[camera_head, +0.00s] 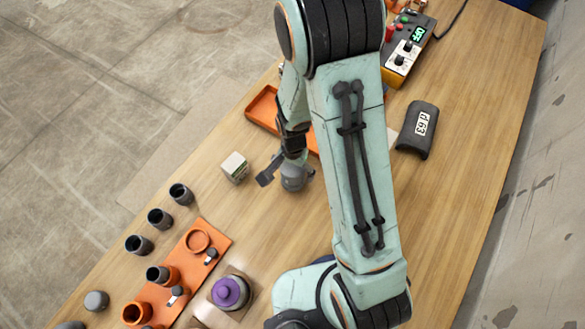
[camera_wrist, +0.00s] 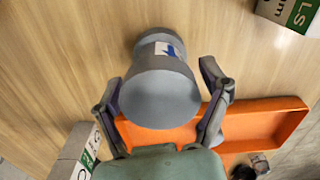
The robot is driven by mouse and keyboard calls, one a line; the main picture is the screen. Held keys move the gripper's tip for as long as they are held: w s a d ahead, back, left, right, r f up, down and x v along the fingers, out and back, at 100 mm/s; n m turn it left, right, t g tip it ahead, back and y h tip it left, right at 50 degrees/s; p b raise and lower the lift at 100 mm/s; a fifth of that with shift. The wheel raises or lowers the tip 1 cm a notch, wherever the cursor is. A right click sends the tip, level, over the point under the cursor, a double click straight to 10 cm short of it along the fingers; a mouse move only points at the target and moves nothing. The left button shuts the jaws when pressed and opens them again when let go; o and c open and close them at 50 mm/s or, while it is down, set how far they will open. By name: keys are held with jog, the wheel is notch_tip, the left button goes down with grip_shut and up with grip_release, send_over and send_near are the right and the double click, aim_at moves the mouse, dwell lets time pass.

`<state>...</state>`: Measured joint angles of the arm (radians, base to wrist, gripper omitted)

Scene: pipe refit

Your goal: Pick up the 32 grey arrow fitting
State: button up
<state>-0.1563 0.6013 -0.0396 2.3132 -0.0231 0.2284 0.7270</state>
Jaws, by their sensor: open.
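In the wrist view the grey fitting (camera_wrist: 158,95) shows a wide round end towards me, a narrower neck and a white label with a blue mark. The number on it cannot be read. My gripper (camera_wrist: 162,98) is open, with one finger on each side of the fitting's wide end. I cannot tell whether the fingers touch it.
An orange tray (camera_wrist: 290,112) lies close by, partly behind my arm in the head view (camera_head: 258,107). A small pale box (camera_head: 235,167) stands left of the gripper. An orange plate (camera_head: 220,243), several dark cups (camera_head: 180,194) and a purple-topped piece (camera_head: 230,292) lie lower left.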

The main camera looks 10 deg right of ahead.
jog(key=c, duration=1.1)
